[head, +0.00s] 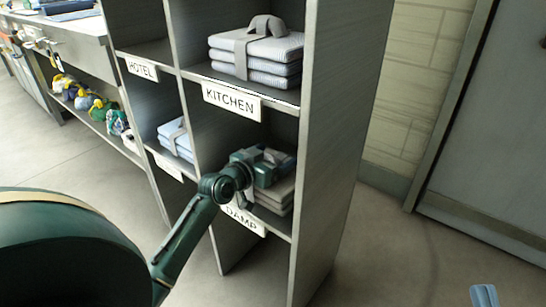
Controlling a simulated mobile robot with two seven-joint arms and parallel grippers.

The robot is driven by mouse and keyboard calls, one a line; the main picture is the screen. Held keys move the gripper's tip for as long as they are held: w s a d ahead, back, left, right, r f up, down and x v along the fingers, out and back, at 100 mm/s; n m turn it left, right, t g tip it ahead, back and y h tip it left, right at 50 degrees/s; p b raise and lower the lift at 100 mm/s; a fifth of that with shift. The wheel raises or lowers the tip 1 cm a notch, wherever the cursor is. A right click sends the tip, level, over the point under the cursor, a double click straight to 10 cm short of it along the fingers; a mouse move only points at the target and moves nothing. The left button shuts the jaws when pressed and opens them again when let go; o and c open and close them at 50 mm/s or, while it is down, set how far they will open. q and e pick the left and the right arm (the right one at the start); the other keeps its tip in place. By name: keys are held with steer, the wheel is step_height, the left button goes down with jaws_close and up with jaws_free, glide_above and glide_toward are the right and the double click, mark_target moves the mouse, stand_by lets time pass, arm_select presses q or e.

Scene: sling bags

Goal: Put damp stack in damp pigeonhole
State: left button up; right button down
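The damp stack (274,195) is a pile of folded greyish cloths. It lies inside the damp pigeonhole, whose label (243,217) reads DAMP and is partly covered by my arm. My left gripper (270,172) is inside this pigeonhole, at the top of the stack. My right gripper is not recognisable in view.
The kitchen pigeonhole above holds a strapped pale blue stack (257,52). Another pale blue stack (176,138) lies in the column to the left. The tall side panel (335,130) bounds the shelf. A small light blue thing (484,295) shows at lower right. Floor on the right is mostly clear.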

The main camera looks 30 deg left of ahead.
arm_select(q)
steer(key=shift+r, duration=0.2)
steer(key=shift+s, duration=0.35)
steer(key=s, duration=0.1)
steer(key=s+p, duration=0.1)
steer(key=s, duration=0.1)
steer(key=s+p, duration=0.1)
steer(key=shift+s+a+r, duration=0.2)
steer(key=shift+s+r, duration=0.1)
steer(key=shift+r, duration=0.1)
steer(key=s+p, duration=0.1)
steer(key=s, duration=0.5)
steer(key=shift+s+a+r, duration=0.25)
steer(key=shift+s+r, duration=0.05)
steer(key=shift+r, duration=0.15)
arm_select(e)
steer(key=shift+s+d+f+m+g+h, duration=0.1)
steer(key=shift+s+f+m+g+h, duration=0.1)
steer(key=shift+f+g+h, duration=0.25)
steer(key=shift+s+f+m+g+h, duration=0.15)
steer(key=shift+f+m+h, duration=0.1)
steer(key=shift+f, duration=0.25)
steer(key=shift+r, duration=0.15)
